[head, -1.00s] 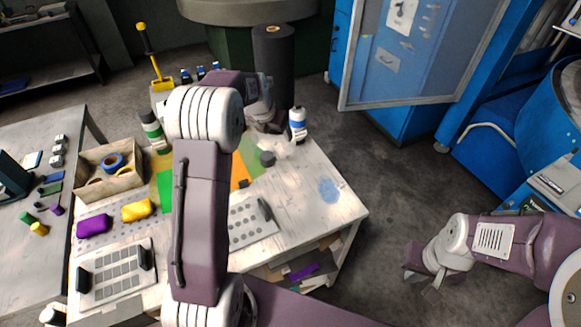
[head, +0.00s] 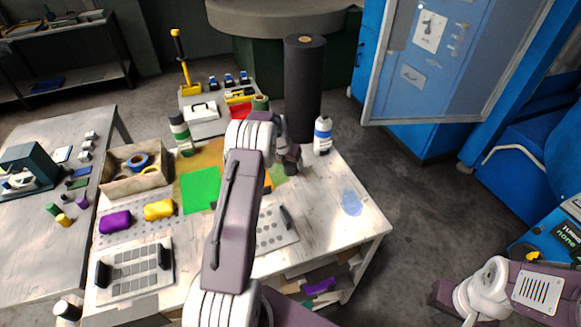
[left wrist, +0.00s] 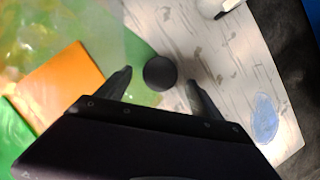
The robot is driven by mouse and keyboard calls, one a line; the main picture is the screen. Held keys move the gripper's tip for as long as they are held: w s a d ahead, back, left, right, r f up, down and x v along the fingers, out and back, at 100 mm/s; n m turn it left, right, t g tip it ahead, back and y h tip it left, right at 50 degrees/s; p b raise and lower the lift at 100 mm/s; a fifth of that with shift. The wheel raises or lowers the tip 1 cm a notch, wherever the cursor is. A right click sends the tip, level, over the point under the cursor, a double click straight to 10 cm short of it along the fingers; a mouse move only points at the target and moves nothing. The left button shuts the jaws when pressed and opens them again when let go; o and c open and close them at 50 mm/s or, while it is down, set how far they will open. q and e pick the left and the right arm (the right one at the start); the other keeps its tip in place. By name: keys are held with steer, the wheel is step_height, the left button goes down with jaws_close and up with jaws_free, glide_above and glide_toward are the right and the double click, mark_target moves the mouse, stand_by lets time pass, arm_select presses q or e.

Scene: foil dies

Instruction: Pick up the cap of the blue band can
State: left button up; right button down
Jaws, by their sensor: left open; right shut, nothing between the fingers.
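The blue band can (head: 323,135), white with a blue band, stands upright near the table's back right edge. A dark round cap (left wrist: 160,73) lies on the table, seen from above in the left wrist view. My left gripper (left wrist: 159,80) is open, with a finger on either side of the cap in that view; I cannot tell the height left between them. In the head view the left gripper (head: 289,158) is near the can, to its left, and hides the cap. My right gripper (head: 443,295) is shut and empty, off the table at lower right.
A green-banded can (head: 180,133), a tall dark cylinder (head: 304,90) and a parts box (head: 135,169) stand around the work area. Green sheet (head: 200,188) and orange sheet (left wrist: 62,82) lie left of the cap. Bare table with a blue smudge (head: 351,203) lies to the right.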

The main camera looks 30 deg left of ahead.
mark_target(290, 165)
arm_select(q)
steer(key=x, duration=0.3)
steer(key=shift+w+f, duration=0.1)
steer(key=shift+f, duration=0.15)
steer(key=c, duration=1.4)
arm_select(e)
steer(key=shift+r, duration=0.25)
arm_select(q)
steer(key=shift+r, duration=0.1)
